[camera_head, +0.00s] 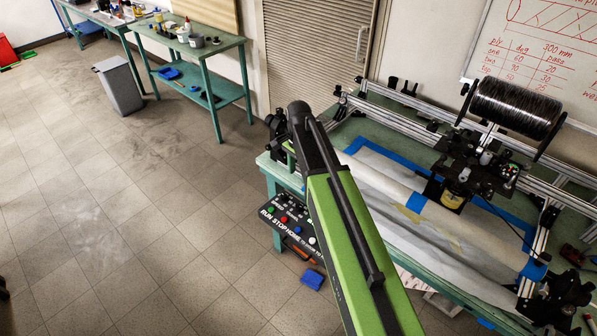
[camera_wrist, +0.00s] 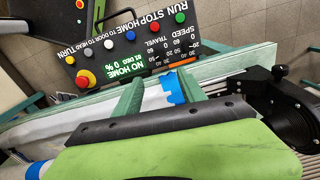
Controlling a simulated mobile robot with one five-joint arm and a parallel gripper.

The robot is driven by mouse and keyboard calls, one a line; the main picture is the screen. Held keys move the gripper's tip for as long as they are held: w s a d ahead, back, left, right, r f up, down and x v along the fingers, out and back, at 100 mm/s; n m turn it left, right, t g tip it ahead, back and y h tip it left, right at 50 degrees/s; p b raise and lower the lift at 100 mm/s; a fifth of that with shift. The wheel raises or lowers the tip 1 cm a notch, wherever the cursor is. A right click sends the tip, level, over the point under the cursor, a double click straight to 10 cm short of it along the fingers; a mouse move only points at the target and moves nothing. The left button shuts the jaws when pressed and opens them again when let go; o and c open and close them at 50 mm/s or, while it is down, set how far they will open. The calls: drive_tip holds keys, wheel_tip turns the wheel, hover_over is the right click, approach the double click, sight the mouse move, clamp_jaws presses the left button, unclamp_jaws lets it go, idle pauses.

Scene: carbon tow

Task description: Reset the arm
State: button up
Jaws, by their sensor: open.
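My green arm (camera_head: 350,240) rises from the bottom of the head view, and its black end is at the left edge of the winding bench. In the wrist view my gripper (camera_wrist: 160,78) shows as two green fingers set apart, with nothing held between them. Its fingers are mostly hidden behind the arm in the head view. The black control panel (camera_head: 268,208) hangs at the bench's left front. It also shows beyond the fingers in the wrist view (camera_wrist: 108,50), with coloured buttons and a display that seems to read "NO HOME".
The winding machine has a pale mandrel (camera_head: 380,184), a carriage (camera_head: 478,172) and a black tow spool (camera_head: 515,108) on the right. A grey bin (camera_head: 119,88) and a green side table (camera_head: 205,45) stand at the back left. The tiled floor on the left is mostly clear.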

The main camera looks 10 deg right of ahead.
drive_tip(key=shift+s, duration=0.1)
drive_tip(key=s+n, duration=1.1)
drive_tip(key=s, duration=0.3)
drive_tip(key=shift+s+n, duration=0.4)
drive_tip(key=shift+a, duration=0.1)
drive_tip(key=n, duration=0.6)
hover_over(299, 206)
wheel_tip(299, 206, down, 18)
drive_tip(key=b, duration=1.7)
drive_tip(key=shift+w+r+b, duration=0.1)
drive_tip(key=shift+r+b, duration=0.05)
drive_tip(key=shift+b, duration=0.15)
drive_tip(key=shift+r, duration=0.1)
